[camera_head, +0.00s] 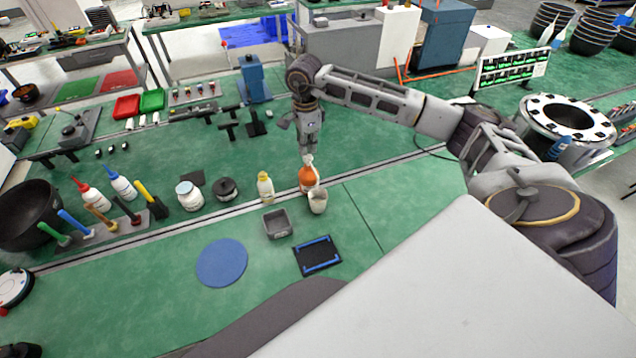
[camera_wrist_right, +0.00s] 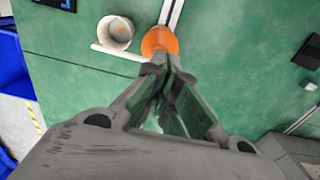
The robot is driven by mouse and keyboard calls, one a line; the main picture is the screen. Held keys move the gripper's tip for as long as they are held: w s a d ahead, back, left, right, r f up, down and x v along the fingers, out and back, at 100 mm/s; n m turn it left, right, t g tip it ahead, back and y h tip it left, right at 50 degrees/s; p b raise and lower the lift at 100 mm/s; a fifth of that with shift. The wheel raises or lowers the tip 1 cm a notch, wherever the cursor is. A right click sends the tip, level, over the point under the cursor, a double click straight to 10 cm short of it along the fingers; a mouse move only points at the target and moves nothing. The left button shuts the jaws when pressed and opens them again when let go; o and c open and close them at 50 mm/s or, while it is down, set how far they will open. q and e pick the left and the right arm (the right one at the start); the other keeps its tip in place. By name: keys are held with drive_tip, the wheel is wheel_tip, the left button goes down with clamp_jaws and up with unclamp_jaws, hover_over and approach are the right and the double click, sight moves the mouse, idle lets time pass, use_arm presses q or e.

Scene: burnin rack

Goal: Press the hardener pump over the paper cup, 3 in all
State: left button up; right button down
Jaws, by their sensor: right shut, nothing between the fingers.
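The orange pump bottle (camera_head: 309,178) with a white pump top stands upright on the green bench. The paper cup (camera_head: 318,202) stands just in front of it. My right gripper (camera_head: 306,151) is shut and empty, pointing down right above the pump top; I cannot tell whether it touches it. In the right wrist view the orange bottle (camera_wrist_right: 159,42) shows past my shut fingertips (camera_wrist_right: 160,60), which hide the pump top. The cup (camera_wrist_right: 116,32) is beside the bottle there, with a small orange spot inside. My left gripper is not in view.
A grey square tray (camera_head: 277,224), a black and blue pad (camera_head: 318,256) and a round blue mat (camera_head: 221,263) lie nearer. The green bench right of the cup is clear.

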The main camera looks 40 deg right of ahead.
sight(308, 156)
drive_tip(key=shift+f+b, duration=1.1)
drive_tip(key=shift+f, duration=0.55)
drive_tip(key=shift+r, duration=0.25)
drive_tip(key=shift+r+p, duration=0.85)
drive_tip(key=shift+r, duration=0.75)
drive_tip(key=shift+f+b, duration=1.3)
drive_tip(key=shift+f, duration=0.5)
drive_tip(key=shift+r, duration=0.1)
drive_tip(key=shift+r+p, duration=0.85)
drive_tip(key=shift+r, duration=0.85)
drive_tip(key=shift+r+p, duration=1.45)
drive_tip(key=shift+r, duration=1.55)
